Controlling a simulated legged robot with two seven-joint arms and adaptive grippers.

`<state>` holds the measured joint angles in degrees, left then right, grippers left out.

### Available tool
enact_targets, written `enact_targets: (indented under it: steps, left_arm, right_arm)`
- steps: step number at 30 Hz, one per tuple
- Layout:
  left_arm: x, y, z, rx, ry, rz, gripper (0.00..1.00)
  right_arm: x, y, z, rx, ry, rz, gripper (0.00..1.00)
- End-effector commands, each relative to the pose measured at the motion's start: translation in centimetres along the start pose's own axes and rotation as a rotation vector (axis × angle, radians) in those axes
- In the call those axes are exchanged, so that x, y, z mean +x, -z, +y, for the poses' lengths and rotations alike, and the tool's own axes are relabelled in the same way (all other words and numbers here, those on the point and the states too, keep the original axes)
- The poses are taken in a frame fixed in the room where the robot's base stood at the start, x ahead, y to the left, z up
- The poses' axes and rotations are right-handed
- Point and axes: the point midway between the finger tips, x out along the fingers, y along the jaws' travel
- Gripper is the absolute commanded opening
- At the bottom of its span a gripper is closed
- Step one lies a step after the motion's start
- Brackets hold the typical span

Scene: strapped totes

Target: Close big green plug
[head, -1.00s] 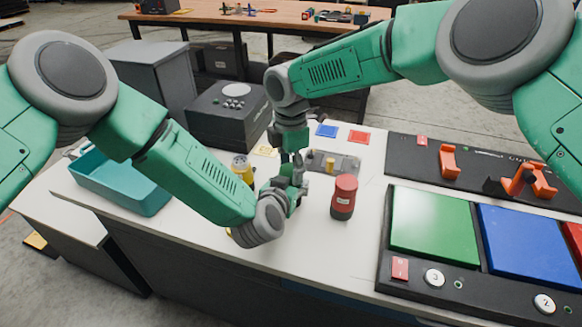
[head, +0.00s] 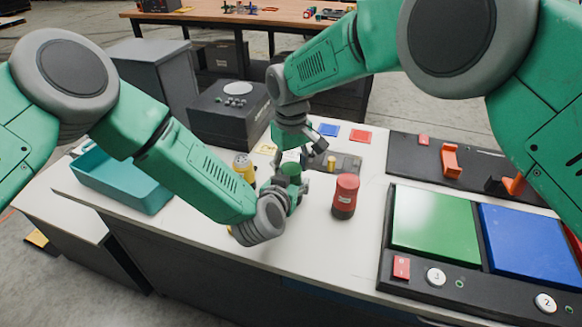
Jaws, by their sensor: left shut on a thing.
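The big green plug (head: 290,170) is a round green piece standing upright near the middle of the head view, above the white tabletop. My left gripper (head: 287,192) is shut on the plug from the lower left; its fingers and wrist hide the lower part. My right gripper (head: 302,157) points down just above and behind the plug's top, its fingers spread apart. I cannot tell whether a right finger touches the plug.
A red plug (head: 345,194) stands just right of the grippers, a yellow one (head: 243,168) to their left. A dark plate (head: 348,164) lies behind. A teal bin (head: 118,182) is at left; green and blue pads (head: 434,222) are at right.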

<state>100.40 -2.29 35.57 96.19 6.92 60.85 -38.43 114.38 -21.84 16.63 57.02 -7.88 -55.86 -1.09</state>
Motion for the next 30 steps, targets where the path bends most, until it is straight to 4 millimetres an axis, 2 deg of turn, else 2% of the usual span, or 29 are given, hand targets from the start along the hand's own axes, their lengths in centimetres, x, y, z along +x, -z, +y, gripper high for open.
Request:
enact_targets:
  steps: [2, 12, 23, 30]
  left_arm:
    - [-0.2, -0.2, 0.5, 0.001, -0.011, -0.005, 0.0]
    - [-0.1, -0.2, 0.2, 0.0, -0.004, -0.004, 0.0]
    - [0.0, -0.1, 0.1, 0.0, -0.002, -0.003, 0.0]
    - [0.0, -0.1, 0.1, -0.001, -0.002, -0.003, 0.0]
  right_arm:
    - [-0.2, 0.2, -0.1, -0.001, 0.001, 0.009, 0.66]
    - [-0.3, 0.1, 0.0, -0.002, 0.0, 0.004, 0.66]
    - [-4.3, 0.1, 0.0, -0.003, 0.0, 0.004, 0.66]
    - [-4.6, 0.1, 0.0, -0.003, 0.0, 0.001, 0.66]
